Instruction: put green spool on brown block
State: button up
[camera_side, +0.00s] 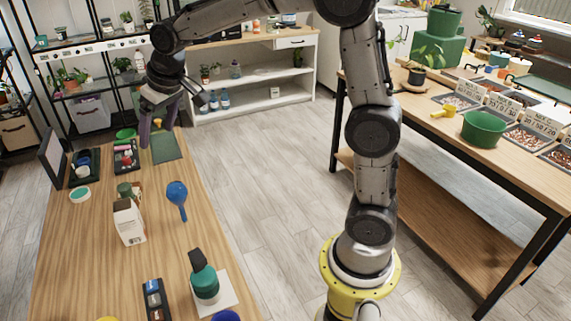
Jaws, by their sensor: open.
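My gripper (158,128) is at the far end of the left wooden table, pointing down with its fingers apart, over or beside a dark green mat (167,148). A small orange-yellow thing (157,122) shows between the fingers; I cannot tell whether it lies behind them. I cannot surely pick out the green spool. A low round green-and-white piece (80,195) lies at the table's left, and a dark green rounded piece (124,189) stands behind a pale carton (129,224). No brown block is clear; a small brownish shape sits by the carton's top, partly hidden.
Dark trays (126,157) and an upright dark panel (52,158) line the far left. A green bowl (126,134) is behind. The table's middle right is bare.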

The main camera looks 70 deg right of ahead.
jog(key=s+a+f+n, duration=0.1)
jog(key=s, duration=2.8)
jog(key=shift+s+a+f+t, duration=0.3)
jog(key=shift+a, duration=0.05)
